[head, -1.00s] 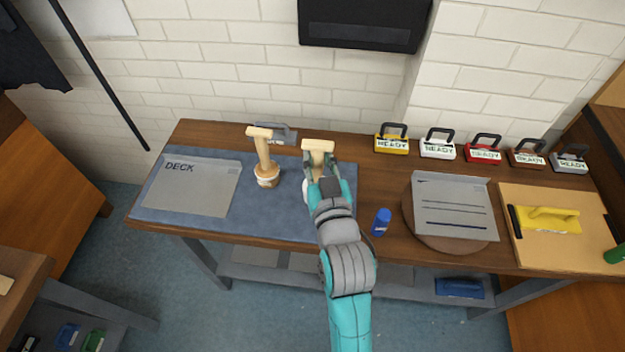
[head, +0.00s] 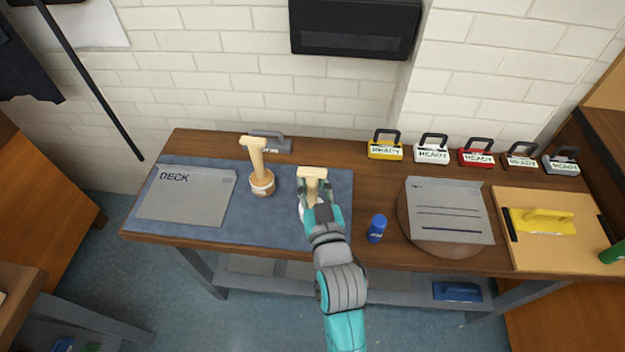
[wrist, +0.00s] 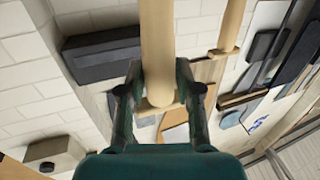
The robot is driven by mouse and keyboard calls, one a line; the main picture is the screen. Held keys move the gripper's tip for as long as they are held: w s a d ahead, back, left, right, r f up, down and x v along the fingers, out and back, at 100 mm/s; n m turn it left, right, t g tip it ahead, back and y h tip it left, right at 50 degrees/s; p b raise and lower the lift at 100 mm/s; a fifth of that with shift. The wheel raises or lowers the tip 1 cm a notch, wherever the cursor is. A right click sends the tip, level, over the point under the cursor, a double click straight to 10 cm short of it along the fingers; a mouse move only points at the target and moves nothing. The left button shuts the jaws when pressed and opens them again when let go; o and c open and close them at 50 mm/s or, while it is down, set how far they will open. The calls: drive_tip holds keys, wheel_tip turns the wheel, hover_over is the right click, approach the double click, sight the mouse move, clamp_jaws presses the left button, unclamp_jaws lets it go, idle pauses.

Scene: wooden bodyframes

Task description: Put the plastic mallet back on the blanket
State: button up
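My gripper (head: 314,190) is over the right part of the blue-grey blanket (head: 285,226). Its fingers are shut around the wooden shaft of a mallet (head: 312,173), held roughly upright. In the wrist view the shaft (wrist: 157,45) runs between both fingertips. A wooden crosspiece shows at its top in the head view; a bit of white shows beside the fingers, and the rest of its lower end is hidden. I cannot tell whether it touches the blanket. A second, similar wooden-handled mallet (head: 258,165) stands on the blanket to the left, on a round base.
A grey DECK board (head: 185,195) covers the blanket's left part. A grey trowel (head: 270,142) lies at its back edge. A blue can (head: 376,228) stands right of my gripper, near a round board (head: 437,247). The blanket between the standing mallet and my gripper is clear.

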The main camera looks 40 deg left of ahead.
drive_tip(key=shift+o, duration=0.5)
drive_tip(key=shift+r, duration=0.2)
drive_tip(key=v, duration=1.2)
